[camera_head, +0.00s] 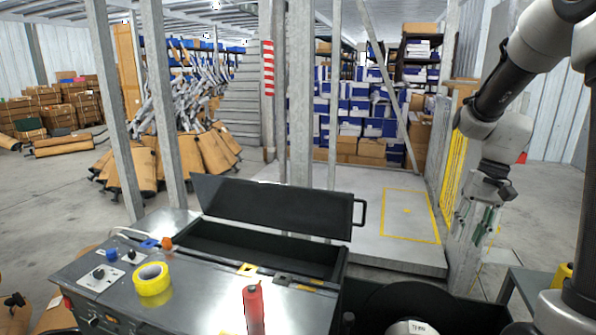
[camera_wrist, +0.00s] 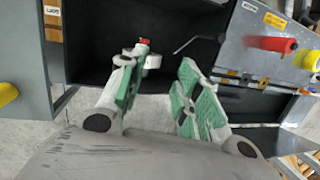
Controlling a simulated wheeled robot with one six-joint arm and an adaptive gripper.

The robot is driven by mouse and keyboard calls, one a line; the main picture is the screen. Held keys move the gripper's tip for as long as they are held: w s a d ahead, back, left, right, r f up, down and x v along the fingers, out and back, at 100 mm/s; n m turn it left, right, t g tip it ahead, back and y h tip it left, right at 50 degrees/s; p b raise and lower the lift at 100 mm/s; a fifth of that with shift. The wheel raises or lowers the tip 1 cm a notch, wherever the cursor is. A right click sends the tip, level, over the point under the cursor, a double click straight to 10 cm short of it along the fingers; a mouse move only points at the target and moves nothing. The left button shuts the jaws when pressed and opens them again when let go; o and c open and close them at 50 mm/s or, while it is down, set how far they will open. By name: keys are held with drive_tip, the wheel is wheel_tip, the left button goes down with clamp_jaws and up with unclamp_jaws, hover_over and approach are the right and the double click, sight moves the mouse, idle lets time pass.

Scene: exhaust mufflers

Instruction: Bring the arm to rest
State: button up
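My gripper (camera_head: 478,218) hangs at the right of the head view, with its green-padded fingers pointing down. In the wrist view my gripper (camera_wrist: 160,82) is open, with a clear gap between the two green-padded fingers. No object shows in its grasp. My arm is bent, reaching up and out at the right side of the head view.
An open dark bin (camera_head: 375,295) is at the front; a white, red-tipped item (camera_wrist: 150,60) shows beyond the fingers. Left stands a metal workbench (camera_head: 195,300) with yellow tape (camera_head: 152,280), a red cylinder (camera_head: 253,312) and a raised black lid (camera_head: 275,205).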

drive_tip(key=s+a+r+n+t+h, duration=0.1)
drive_tip(key=s+r+n+t, duration=0.1)
drive_tip(key=s+r, duration=0.3)
drive_tip(key=s+a+r+n+t+h, duration=0.1)
drive_tip(key=s+r, duration=0.5)
drive_tip(key=s, duration=0.6)
drive_tip(key=shift+a+n+t+h, duration=0.3)
drive_tip(key=shift+a+n+t, duration=0.4)
drive_tip(key=shift+t, duration=0.7)
